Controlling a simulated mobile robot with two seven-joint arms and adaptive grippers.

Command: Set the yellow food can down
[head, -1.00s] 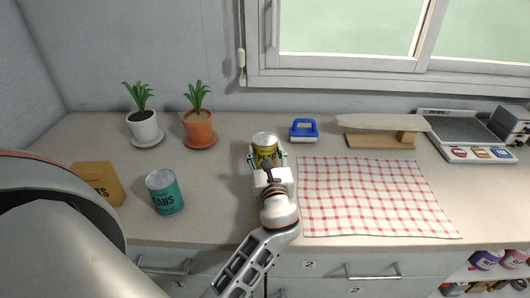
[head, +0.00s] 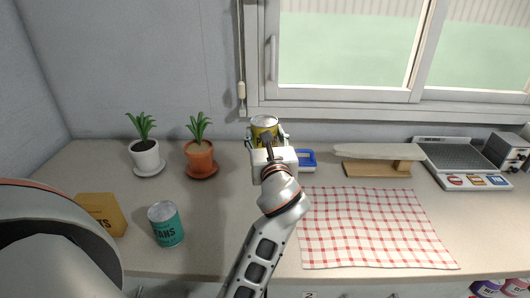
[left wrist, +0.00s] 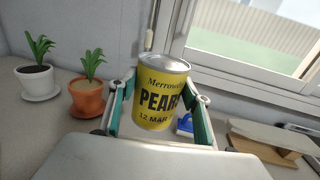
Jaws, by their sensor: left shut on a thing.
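The yellow food can (head: 265,124), with a silver lid, is held upright in my left gripper (head: 267,138) towards the back of the counter. In the left wrist view the yellow can (left wrist: 160,97) reads "PEARS" and stands between the two green-padded fingers of the left gripper (left wrist: 161,108). I cannot tell whether its base touches the counter (head: 225,215), as the gripper hides it. My right gripper is not in view.
A blue-handled brush (head: 307,158) is just right of the can. Left are an orange-potted plant (head: 200,160), a white-potted plant (head: 146,157), a teal can (head: 166,226) and a cardboard box (head: 103,214).

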